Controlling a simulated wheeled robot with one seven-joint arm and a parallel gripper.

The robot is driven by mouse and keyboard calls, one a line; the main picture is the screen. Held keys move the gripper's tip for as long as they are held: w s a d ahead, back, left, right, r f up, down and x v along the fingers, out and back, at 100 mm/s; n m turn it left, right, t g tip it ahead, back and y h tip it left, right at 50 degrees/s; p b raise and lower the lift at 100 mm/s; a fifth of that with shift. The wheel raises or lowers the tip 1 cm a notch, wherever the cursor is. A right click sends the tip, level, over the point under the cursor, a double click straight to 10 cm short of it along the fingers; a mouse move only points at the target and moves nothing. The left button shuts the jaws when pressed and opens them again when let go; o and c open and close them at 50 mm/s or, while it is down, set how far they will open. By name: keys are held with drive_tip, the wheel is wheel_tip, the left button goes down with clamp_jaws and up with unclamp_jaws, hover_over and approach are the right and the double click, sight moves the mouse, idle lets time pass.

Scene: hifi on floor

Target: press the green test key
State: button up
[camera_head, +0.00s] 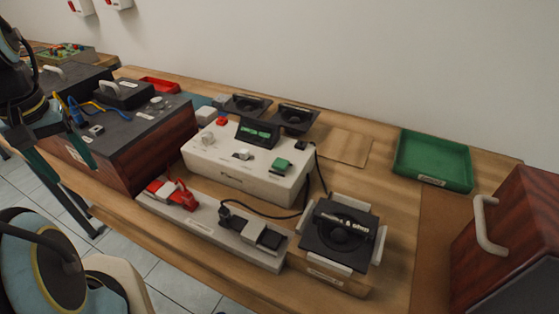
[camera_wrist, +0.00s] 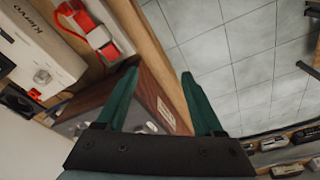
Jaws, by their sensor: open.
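A white knob, a red button and a dark panel with green displays share that top. Part of a white box (camera_wrist: 50,38) shows at the left of the wrist view; I cannot make out the green key there. My gripper (camera_wrist: 158,75) is open and empty, its two teal fingers spread apart. In the head view it is at the far left, by the front of the wood-sided case, well away from the key.
A wood-sided case (camera_head: 137,150) stands left of the tester. A grey strip (camera_head: 210,224) with a red clamp lies in front. A speaker on a fixture (camera_head: 340,236) is at front right, with a black cable behind it. A green tray (camera_head: 433,160) and wooden cabinet (camera_head: 512,225) are right.

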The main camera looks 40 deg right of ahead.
clamp_jaws()
idle(0.3)
idle(1.2)
